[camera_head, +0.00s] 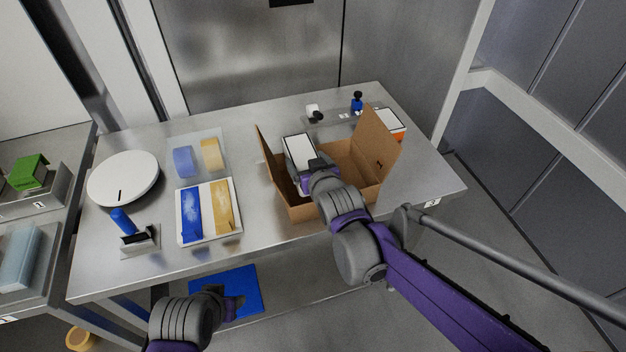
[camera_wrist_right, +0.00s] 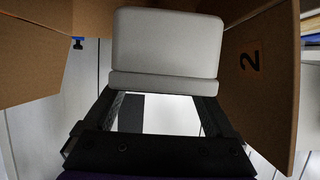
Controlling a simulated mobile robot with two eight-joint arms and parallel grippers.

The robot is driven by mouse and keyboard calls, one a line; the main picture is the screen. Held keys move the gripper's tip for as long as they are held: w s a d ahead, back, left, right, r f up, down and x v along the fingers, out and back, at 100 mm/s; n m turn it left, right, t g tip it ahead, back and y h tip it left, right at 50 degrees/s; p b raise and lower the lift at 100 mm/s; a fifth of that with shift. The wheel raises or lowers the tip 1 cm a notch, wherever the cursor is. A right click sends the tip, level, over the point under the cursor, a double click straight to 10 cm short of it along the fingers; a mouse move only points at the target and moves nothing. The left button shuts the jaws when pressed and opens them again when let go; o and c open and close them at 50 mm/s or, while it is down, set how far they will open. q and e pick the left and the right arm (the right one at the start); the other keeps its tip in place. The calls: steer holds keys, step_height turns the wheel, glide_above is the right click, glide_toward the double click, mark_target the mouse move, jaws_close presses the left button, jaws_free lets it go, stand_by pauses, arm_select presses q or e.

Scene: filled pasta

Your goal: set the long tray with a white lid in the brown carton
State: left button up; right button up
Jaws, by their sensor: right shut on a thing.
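The long tray with a white lid (camera_head: 299,149) is at the left part of the brown carton's opening, beside its raised left flap. My right gripper (camera_head: 318,165) is shut on the tray at its near end. In the right wrist view the tray's pale body (camera_wrist_right: 167,45) is ahead of the fingers, with brown carton (camera_wrist_right: 262,70) walls or flaps on both sides. The open carton (camera_head: 303,212) stands on the steel table. I cannot tell whether the tray touches its floor. My left gripper (camera_head: 217,298) is low at the bottom left, dark and small; its jaws are unclear.
On the steel table (camera_head: 262,240), a round white scale-like disc (camera_head: 123,178), a tray with blue and yellow strips (camera_head: 208,238) and a clear tray (camera_head: 180,140) stand left. A blue-capped bottle (camera_head: 357,103) and an orange-edged box (camera_head: 389,121) are behind the carton. The right front corner is clear.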

step_height(320, 180, down, 4)
steer(key=shift+s+d+r, duration=0.1)
steer(key=shift+s, duration=0.05)
steer(key=shift+f+b, duration=0.45)
steer(key=shift+f, duration=1.5)
steer(key=shift+f, duration=0.15)
steer(key=o, duration=1.3)
steer(key=v, duration=1.2)
steer(key=shift+p, duration=0.4)
